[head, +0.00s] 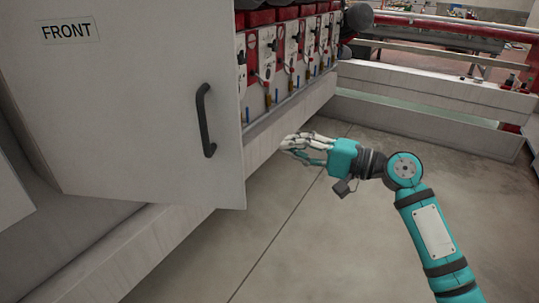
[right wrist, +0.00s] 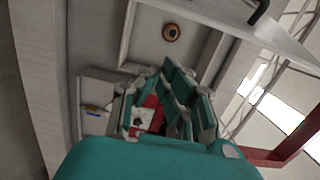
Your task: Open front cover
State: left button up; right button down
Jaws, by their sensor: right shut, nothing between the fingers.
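The front cover (head: 130,110) is a large pale grey panel with a "FRONT" label (head: 70,30), at the left of the head view. It stands out at an angle from the machine, its right edge clear of the row of units behind. Its black bar handle (head: 206,120) is upright near that edge. My right gripper (head: 287,147) is shut and empty, right of the cover and apart from the handle. In the right wrist view, the gripper fingers (right wrist: 178,82) show against the machine, and a dark handle (right wrist: 259,12) on a pale panel shows at the top right. My left gripper is out of view.
A row of red and white units (head: 290,50) with valves lines the machine. A long pale lower beam (head: 290,115) runs under them. Low pale barriers (head: 430,95) and red rails stand at the back right. The concrete floor (head: 300,240) is open around my right arm.

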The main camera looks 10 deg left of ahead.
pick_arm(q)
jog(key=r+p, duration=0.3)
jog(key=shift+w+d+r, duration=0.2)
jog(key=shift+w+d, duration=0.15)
pick_arm(e)
jog(key=s+a, duration=0.1)
jog(key=a, duration=0.7)
jog(key=shift+s+a, duration=0.3)
jog(key=shift+a, duration=0.1)
